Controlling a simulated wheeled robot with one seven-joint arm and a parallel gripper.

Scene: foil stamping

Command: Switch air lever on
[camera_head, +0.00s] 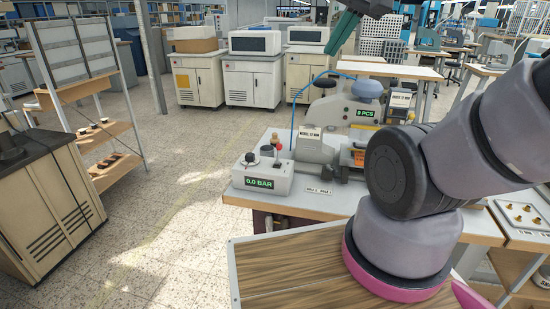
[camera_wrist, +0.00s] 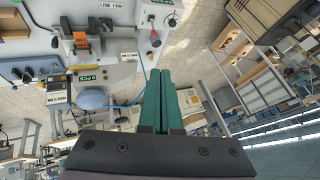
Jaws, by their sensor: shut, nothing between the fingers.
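The air unit is a light grey box (camera_head: 262,184) on the near left corner of the bench, and its green display reads 0.0 BAR. A small lever with a red ball knob (camera_head: 278,145) stands up from its top. The box also shows at the top of the wrist view (camera_wrist: 163,10), with a dark round knob and a small red spot. My gripper (camera_head: 332,49) is high up, well above and behind the box, touching nothing. Its green fingers (camera_wrist: 158,72) lie together in the wrist view, with nothing between them.
The grey stamping machine (camera_head: 320,150) stands right of the air unit, and my arm hides part of the bench there. A blue hose (camera_head: 293,115) rises behind the unit. A counter (camera_head: 347,107) reading 0 PCS stands farther back.

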